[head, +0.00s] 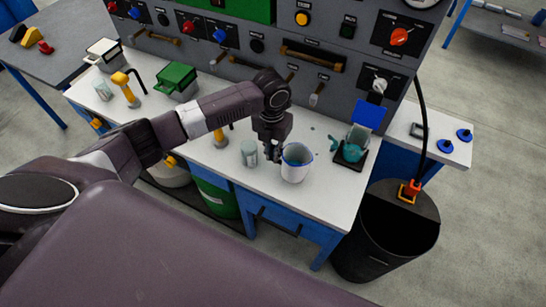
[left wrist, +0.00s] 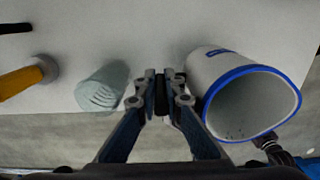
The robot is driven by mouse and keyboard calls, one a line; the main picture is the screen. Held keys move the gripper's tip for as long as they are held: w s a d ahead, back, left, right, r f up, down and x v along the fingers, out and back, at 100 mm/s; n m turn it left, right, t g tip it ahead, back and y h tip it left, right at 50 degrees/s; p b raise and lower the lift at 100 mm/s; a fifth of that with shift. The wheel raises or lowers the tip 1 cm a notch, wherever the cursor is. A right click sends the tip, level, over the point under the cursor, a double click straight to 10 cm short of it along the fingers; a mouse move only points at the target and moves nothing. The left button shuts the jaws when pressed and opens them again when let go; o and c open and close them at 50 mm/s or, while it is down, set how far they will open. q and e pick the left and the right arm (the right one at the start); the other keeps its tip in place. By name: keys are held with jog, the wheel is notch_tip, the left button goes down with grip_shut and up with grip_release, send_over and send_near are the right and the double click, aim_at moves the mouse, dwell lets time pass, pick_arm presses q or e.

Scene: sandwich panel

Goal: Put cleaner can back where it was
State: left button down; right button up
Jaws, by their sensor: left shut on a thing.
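A white can with a blue rim (head: 296,163), which I take for the cleaner can, stands upright near the front edge of the workbench. In the left wrist view its open mouth (left wrist: 250,105) faces the camera, just right of my fingers. My left gripper (head: 274,155) is beside the can on its left side. In the left wrist view the left gripper (left wrist: 160,95) is closed on a narrow dark part, seemingly the can's handle; the fingers hide most of it. I cannot tell whether the can touches the bench. My right gripper is not in view.
A pale ribbed glass (head: 249,152) stands close left of the gripper. A teal vessel on a black base (head: 351,151) stands right of the can. A control panel (head: 330,60) rises behind the bench. A black bin (head: 385,245) stands at the right.

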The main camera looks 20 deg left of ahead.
pick_arm(q)
jog(key=shift+f, duration=1.3)
jog(key=shift+f, duration=0.15)
jog(key=c, duration=2)
grip_release()
jog(key=shift+c, duration=0.2)
notch_tip(320, 180, up, 12)
jog(key=shift+r+b, duration=0.15)
jog(key=shift+b, duration=0.5)
